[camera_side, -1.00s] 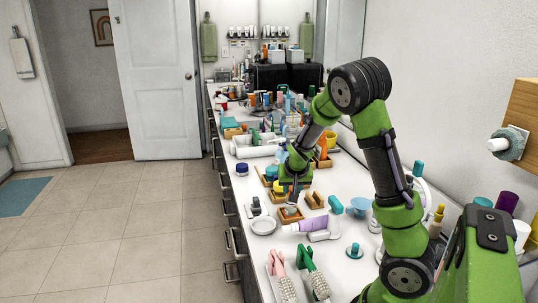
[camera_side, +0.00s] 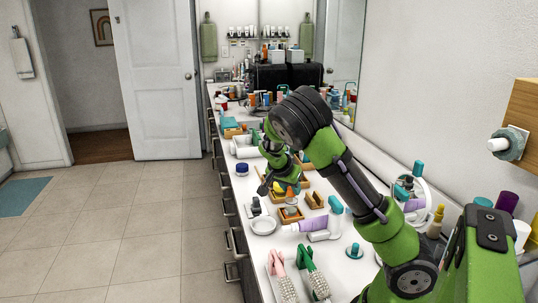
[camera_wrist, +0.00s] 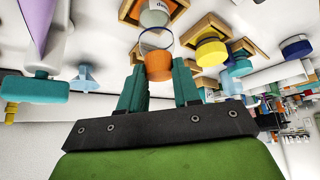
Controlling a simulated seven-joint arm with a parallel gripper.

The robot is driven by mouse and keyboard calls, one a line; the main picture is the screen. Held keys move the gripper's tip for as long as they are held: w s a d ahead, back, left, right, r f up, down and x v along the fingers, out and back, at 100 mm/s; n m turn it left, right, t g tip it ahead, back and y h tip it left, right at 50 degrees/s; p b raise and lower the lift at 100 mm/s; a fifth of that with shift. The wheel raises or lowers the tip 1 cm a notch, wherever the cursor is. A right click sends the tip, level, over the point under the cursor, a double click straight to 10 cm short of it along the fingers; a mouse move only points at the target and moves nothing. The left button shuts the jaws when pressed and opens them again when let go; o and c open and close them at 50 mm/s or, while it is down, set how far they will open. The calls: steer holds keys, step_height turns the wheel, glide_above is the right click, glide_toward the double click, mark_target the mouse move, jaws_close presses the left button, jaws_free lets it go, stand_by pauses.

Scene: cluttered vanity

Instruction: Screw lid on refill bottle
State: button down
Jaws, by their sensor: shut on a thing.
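In the wrist view my gripper (camera_wrist: 158,88) has its teal fingers on either side of an orange lid-like piece (camera_wrist: 158,66). It is shut on this piece. A clear, round-rimmed container (camera_wrist: 156,40) shows just beyond the orange piece. I cannot tell whether the two touch or are threaded together. Beyond it is a pale jar (camera_wrist: 155,14) with lettering in a wooden holder. In the side view my gripper (camera_side: 266,186) is low over the counter's wooden holders, partly hidden by my arm. I cannot tell surely which container is the refill bottle.
Wooden holders (camera_side: 291,214), a white dish (camera_side: 263,226) and a blue jar (camera_side: 242,169) surround the gripper. Pink and green brushes (camera_side: 307,262) lie in front.

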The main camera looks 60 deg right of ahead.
steer(key=shift+f+m+g, duration=0.1)
steer(key=shift+m+g, duration=0.5)
steer(key=shift+m, duration=0.5)
steer(key=m+g, duration=0.1)
steer(key=m, duration=0.1)
steer(key=m+g+y, duration=0.1)
steer(key=m, duration=0.1)
steer(key=shift+w+m, duration=0.2)
steer(key=shift+m, duration=0.1)
steer(key=m, duration=0.1)
steer(key=m+g+y, duration=0.1)
steer(key=shift+w+d+m+g, duration=0.1)
steer(key=shift+d+m+g, duration=0.1)
steer(key=shift+m+g, duration=0.1)
steer(key=shift+m+g+y, duration=0.3)
steer(key=shift+m+y, duration=0.3)
steer(key=shift+m, duration=0.4)
steer(key=shift+d+m+y, duration=0.15)
steer(key=shift+m+y, duration=0.15)
steer(key=shift+m, duration=0.4)
steer(key=m+g+y, duration=0.1)
steer(key=m, duration=0.2)
steer(key=shift+w+y, duration=0.15)
steer(key=shift+y, duration=0.25)
